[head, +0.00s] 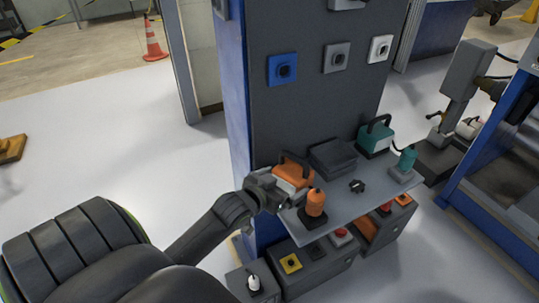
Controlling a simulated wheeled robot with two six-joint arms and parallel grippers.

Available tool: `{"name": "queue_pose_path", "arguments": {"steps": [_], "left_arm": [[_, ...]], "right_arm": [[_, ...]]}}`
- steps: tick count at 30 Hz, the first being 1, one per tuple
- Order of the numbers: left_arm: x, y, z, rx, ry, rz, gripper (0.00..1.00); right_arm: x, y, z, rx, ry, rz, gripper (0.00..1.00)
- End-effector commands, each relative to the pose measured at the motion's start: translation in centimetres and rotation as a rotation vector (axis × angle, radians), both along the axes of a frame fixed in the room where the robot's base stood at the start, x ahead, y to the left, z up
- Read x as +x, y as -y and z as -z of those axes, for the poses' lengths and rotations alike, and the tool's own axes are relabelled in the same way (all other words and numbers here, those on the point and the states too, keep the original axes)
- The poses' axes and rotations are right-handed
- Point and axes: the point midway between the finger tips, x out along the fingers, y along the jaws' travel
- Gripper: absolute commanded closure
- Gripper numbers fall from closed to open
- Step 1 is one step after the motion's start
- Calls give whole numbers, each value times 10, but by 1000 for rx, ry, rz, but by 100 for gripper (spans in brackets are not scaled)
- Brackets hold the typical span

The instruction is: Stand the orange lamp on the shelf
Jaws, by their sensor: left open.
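The grey shelf (345,204) juts from the dark panel of a blue-sided column. A boxy orange lamp (292,173) with a black handle is at the shelf's left end, upright or nearly so. My left gripper (279,196) is open, close against the lamp's lower left side in the picture. It hides part of the lamp's base, so I cannot tell whether they touch or whether the lamp rests fully on the shelf. An orange bottle-shaped thing (316,203) on a dark base stands at the shelf's front left. My right gripper is not in view.
Boxes with buttons (290,263) stand below. A blue-framed machine (492,185) is at right.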

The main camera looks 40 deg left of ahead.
Motion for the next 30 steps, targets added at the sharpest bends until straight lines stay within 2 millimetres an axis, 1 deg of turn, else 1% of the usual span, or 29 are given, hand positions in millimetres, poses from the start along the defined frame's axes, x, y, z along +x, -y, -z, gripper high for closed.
{"name": "queue_pose_path", "arguments": {"steps": [1,6,9,12,17,30], "left_arm": [[-12,0,-4,4,-2,1,0],[-43,0,-16,2,-2,2,0],[-55,0,-20,2,-1,1,0],[-63,0,-23,1,-1,0,0],[-67,0,-25,1,1,1,0],[-67,0,-25,0,0,1,0]], "right_arm": [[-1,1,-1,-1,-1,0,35],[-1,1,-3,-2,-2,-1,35],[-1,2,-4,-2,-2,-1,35],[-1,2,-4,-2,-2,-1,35],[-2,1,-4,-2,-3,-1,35],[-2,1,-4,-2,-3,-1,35]]}}
